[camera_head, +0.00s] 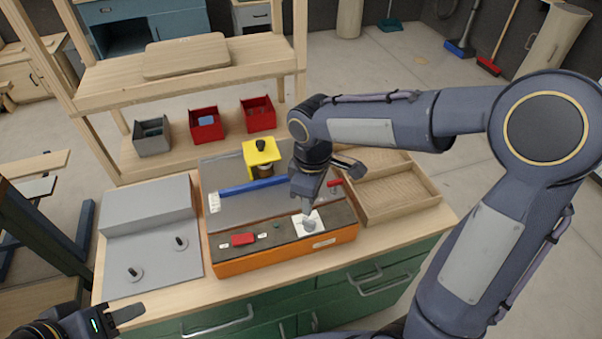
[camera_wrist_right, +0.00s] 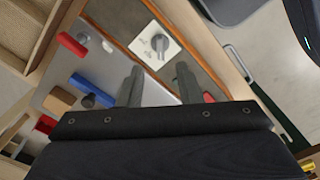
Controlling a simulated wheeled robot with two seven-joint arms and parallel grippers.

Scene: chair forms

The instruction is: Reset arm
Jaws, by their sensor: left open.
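My right gripper (camera_head: 308,204) reaches in from the right, pointing down over the orange-sided panel (camera_head: 285,258). Its tips are close to a grey knob (camera_head: 310,224) on a white plate. In the right wrist view the two fingers of my right gripper (camera_wrist_right: 159,85) are spread, with nothing between them. The knob (camera_wrist_right: 160,43) shows beyond the fingertips there; whether they touch it is unclear. My left gripper (camera_head: 122,316) is low at the left, in front of the workbench. It is open, and only part of it shows.
The panel also carries a red switch (camera_head: 243,239). Behind are a blue-handled tool (camera_head: 250,186) and a yellow block (camera_head: 261,152). A grey board with pegs (camera_head: 150,264) lies left, wooden trays (camera_head: 390,190) right. Red bins (camera_head: 206,124) stand on the shelf.

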